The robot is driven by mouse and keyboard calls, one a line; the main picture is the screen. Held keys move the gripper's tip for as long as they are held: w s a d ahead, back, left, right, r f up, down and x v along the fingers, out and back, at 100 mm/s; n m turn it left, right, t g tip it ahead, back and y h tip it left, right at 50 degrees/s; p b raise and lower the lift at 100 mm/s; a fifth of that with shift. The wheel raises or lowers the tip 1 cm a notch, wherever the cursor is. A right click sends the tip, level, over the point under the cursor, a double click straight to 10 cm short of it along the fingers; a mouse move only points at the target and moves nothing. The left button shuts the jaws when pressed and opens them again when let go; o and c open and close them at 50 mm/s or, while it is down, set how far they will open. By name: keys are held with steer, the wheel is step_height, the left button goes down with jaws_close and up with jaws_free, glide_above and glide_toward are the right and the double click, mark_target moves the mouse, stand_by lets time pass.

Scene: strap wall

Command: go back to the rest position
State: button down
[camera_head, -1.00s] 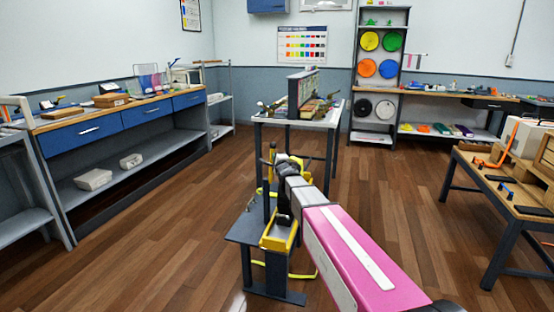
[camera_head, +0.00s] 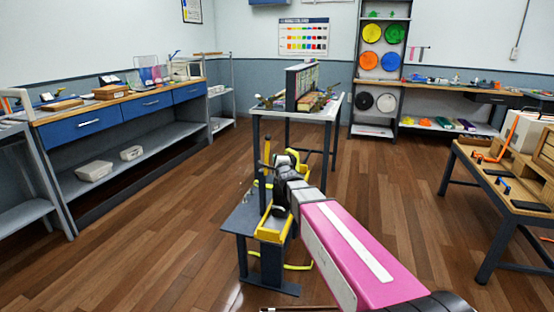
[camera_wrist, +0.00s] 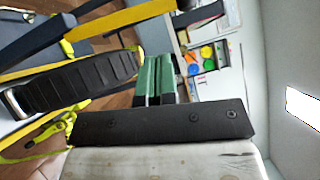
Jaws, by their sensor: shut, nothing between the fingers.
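My gripper (camera_wrist: 154,72) shows in the wrist view as two green fingers side by side, shut and empty. In the head view my pink arm reaches forward to the small dark stand (camera_head: 267,250) with a yellow tray (camera_head: 271,232). My wrist is beside and partly in front of this stand, so the fingers cannot be made out there. In the wrist view a black ribbed part (camera_wrist: 75,85) and a yellow strap (camera_wrist: 45,135) lie left of the fingers, apart from them. Whether my arm touches the stand cannot be told.
A white-topped table (camera_head: 322,109) with strap gear stands behind the stand. A blue-drawered workbench (camera_head: 120,118) runs along the left, and a wooden-topped bench (camera_head: 490,185) stands at the right. Shelving with coloured discs (camera_head: 379,70) is at the back. The floor between is clear.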

steer(key=s+d+f+n+g+h, duration=0.2)
steer(key=s+d+f+n+g, duration=0.3)
steer(key=f, duration=0.3)
steer(key=s+d+f+n+g+h, duration=0.2)
steer(key=s+d+f+g+h, duration=0.1)
steer(key=s+d+f, duration=0.3)
steer(key=s+d+f+n+g, duration=0.3)
steer(key=s+f+n+g, duration=0.2)
steer(key=s, duration=0.5)
steer(key=s+d+f+n+g, duration=0.4)
steer(key=s+f+g, duration=0.1)
steer(key=s, duration=0.5)
steer(key=shift+s+n, duration=0.2)
steer(key=shift+n, duration=0.2)
